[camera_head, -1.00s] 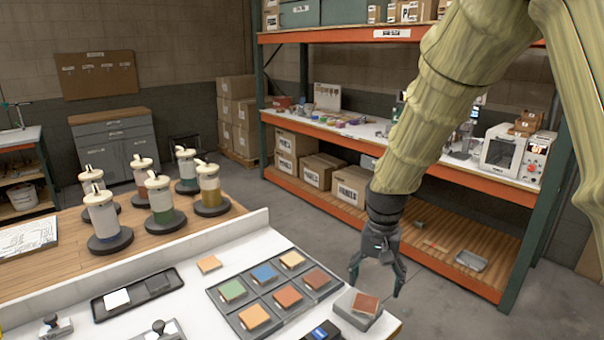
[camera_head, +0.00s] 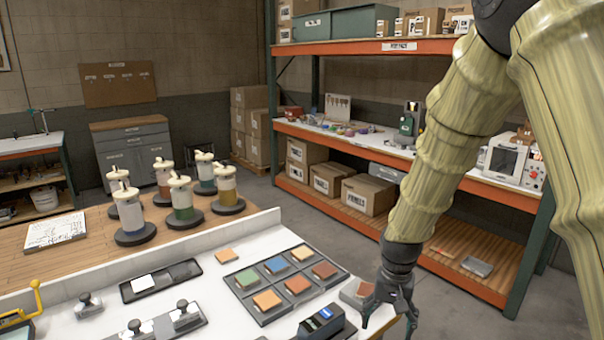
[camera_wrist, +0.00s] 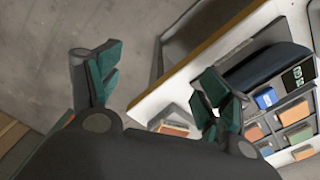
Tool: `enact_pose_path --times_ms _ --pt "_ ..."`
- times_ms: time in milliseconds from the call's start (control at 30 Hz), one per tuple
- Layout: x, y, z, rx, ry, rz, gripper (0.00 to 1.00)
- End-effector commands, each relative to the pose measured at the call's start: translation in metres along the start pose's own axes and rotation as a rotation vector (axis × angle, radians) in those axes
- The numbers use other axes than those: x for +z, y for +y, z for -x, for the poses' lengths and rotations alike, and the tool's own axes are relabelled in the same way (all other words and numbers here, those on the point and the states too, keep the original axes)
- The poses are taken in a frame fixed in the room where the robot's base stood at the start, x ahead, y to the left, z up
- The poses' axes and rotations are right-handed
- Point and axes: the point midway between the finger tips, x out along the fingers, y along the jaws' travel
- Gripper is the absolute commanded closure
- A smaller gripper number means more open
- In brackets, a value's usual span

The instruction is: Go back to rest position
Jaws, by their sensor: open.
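My gripper (camera_head: 389,322) hangs near the right end of the white table (camera_head: 225,322), its fingers spread and nothing between them. In the wrist view my gripper (camera_wrist: 160,92) shows its two green-padded fingers wide apart, one over the grey floor and one over the table edge. A small grey block with a reddish-brown tile (camera_head: 361,289) sits at the table's right end, partly hidden behind the gripper; the tile also shows in the wrist view (camera_wrist: 174,130).
A dark grey tray (camera_head: 258,313) holds several coloured tiles. Several pump bottles (camera_head: 180,200) stand at the back left. An orange-framed shelf (camera_head: 400,160) stands behind my arm. Grey floor lies between.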

Motion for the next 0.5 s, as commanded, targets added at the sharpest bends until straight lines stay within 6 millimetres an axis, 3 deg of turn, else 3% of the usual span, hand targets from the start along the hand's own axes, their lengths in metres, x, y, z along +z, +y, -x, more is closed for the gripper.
enact_pose_path --times_ms 267,500 --pt "0.032 0.016 -0.090 0.003 -0.011 0.057 0.22" --pt "0.080 0.043 -0.175 0.002 -0.012 0.123 0.22"
